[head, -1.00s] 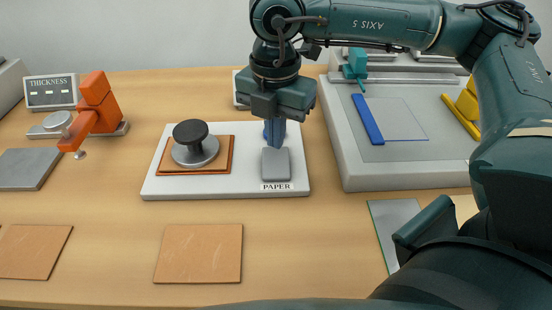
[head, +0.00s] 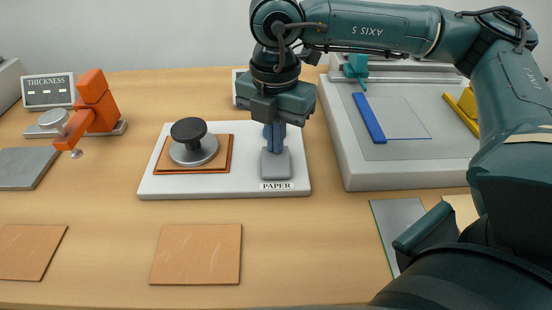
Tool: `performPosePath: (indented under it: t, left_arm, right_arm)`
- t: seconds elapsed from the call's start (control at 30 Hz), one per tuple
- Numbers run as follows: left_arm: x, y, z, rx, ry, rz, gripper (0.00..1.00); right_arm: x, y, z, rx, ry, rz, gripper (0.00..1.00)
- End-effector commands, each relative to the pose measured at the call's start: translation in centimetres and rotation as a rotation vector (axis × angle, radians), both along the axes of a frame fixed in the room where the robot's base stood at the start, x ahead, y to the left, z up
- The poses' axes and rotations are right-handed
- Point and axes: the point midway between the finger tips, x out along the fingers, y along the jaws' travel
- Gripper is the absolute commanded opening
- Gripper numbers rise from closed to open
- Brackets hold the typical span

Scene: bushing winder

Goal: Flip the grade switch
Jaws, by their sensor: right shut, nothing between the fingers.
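The likely grade switch is a small grey block (head: 276,167) at the right end of a white base plate (head: 232,188). A label reading PAPER (head: 277,186) is in front of it. My right gripper (head: 274,148) comes down from above, its blue fingers shut and empty. The fingertips overlap the block's far upper part in the picture. I cannot tell whether they touch it, and the gripper hides what lies behind. My left gripper is not in view.
A black-knobbed weight (head: 189,131) sits on a brown sheet left of the block. A grey machine bed with a blue bar (head: 369,118) stands to the right. An orange thickness gauge (head: 93,107) is at left. Brown sheets (head: 196,254) lie in front.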

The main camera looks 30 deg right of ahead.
Motion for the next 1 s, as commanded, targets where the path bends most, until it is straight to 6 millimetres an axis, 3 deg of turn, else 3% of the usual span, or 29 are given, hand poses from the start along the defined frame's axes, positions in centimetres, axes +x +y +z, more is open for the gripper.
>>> performPosePath:
  t: [0.37,1.0]
  left_arm:
    - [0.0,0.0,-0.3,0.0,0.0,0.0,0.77]
    - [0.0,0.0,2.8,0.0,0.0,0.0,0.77]
  right_arm:
    - [-0.1,0.0,-0.4,0.0,0.004,0.001,0.0]
    - [0.0,0.0,4.8,0.001,0.003,0.0,0.0]
